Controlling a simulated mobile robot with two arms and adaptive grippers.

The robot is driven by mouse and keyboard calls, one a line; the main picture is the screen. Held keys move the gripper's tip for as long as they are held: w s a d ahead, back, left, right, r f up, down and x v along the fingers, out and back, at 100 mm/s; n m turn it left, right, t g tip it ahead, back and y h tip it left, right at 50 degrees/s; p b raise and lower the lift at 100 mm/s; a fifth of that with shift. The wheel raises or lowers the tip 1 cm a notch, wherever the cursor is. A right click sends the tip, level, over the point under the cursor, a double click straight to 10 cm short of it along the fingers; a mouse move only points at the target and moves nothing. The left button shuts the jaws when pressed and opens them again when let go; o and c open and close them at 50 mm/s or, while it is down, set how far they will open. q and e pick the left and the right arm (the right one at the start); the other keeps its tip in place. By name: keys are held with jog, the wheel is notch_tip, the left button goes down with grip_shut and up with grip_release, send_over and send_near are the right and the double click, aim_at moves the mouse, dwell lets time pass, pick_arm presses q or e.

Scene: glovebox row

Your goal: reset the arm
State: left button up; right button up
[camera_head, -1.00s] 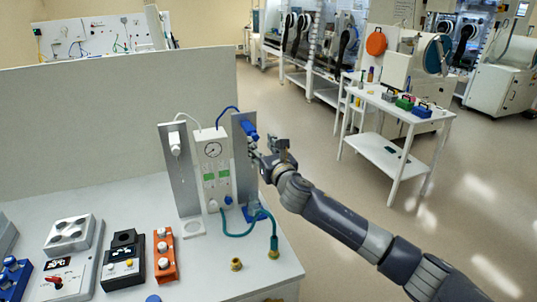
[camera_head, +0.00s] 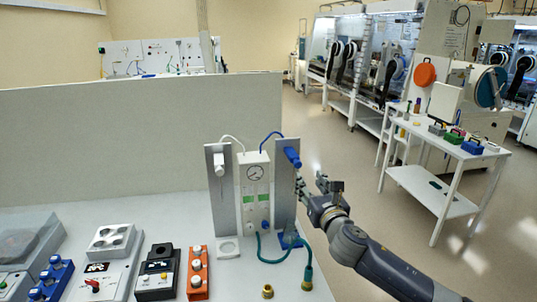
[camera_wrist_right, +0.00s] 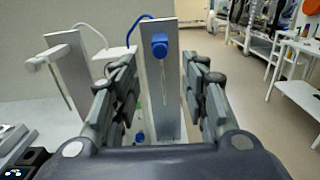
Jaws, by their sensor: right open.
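My right gripper (camera_head: 311,187) is open and empty in the head view, just right of the rack on the bench. Its spread fingers also show in the right wrist view (camera_wrist_right: 165,95), on either side of a grey upright plate. A blue cylinder (camera_head: 292,157) sits near the top of the right grey plate (camera_head: 285,200), and its round end shows in the right wrist view (camera_wrist_right: 160,45). A clear gap lies between the fingers and the blue cylinder. My left gripper is in neither view.
The bench (camera_head: 120,212) holds a gauge panel (camera_head: 254,185), a left plate with a white cylinder (camera_head: 219,165), an orange block (camera_head: 198,270) and several instruments. A partition (camera_head: 130,140) stands behind. A white cart (camera_head: 435,190) stands right; open floor lies between.

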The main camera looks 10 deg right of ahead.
jog(key=s+a+f+m+g+h, duration=0.1)
jog(key=s+a+f+m+g, duration=0.15)
jog(key=s+f+m, duration=0.6)
jog(key=s+a+f+m+g, duration=0.2)
jog(key=s+f+m+g, duration=0.2)
jog(key=s+f+m, duration=0.5)
jog(key=s+d+f+m+g, duration=0.1)
jog(key=s+f+m+g, duration=0.25)
jog(key=s+m, duration=0.4)
jog(key=s+f+m+g, duration=0.2)
jog(key=s+f+m, duration=0.25)
jog(key=s, duration=0.65)
jog(key=s+d+f+m+g, duration=0.1)
jog(key=s+f+m+g, duration=0.3)
jog(key=s, duration=0.5)
notch_tip(320, 180, down, 31)
jog(key=s+b, duration=0.2)
jog(key=b, duration=0.3)
jog(key=s+d+f+g+b, duration=0.1)
jog(key=s+d+f+b, duration=0.2)
jog(key=s+f, duration=1.3)
notch_tip(320, 180, down, 4)
jog(key=shift+s+r+b, duration=0.25)
jog(key=shift+b, duration=0.2)
